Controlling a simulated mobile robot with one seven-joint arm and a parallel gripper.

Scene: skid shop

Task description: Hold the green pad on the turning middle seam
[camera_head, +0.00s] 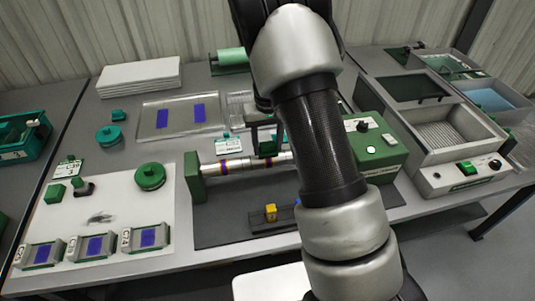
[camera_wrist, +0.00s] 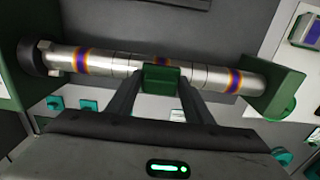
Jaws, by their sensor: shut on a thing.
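A steel tube (camera_head: 238,166) lies level in a turning fixture, with heat-tinted purple and orange bands at its seams. In the wrist view the tube (camera_wrist: 205,70) shows three bands; the middle seam (camera_wrist: 162,60) is at the centre. My gripper (camera_wrist: 160,80) is shut on the green pad (camera_wrist: 160,75), which overlaps the lower part of the middle seam in this view. Pad and tube look touching or very close; I cannot tell which. In the head view the pad (camera_head: 268,148) is at the tube, and my arm hides the tube's right part.
A yellow block (camera_head: 270,212) lies in front on the dark base. Sample plates (camera_head: 95,246) are at left; basins (camera_head: 440,128) are at right.

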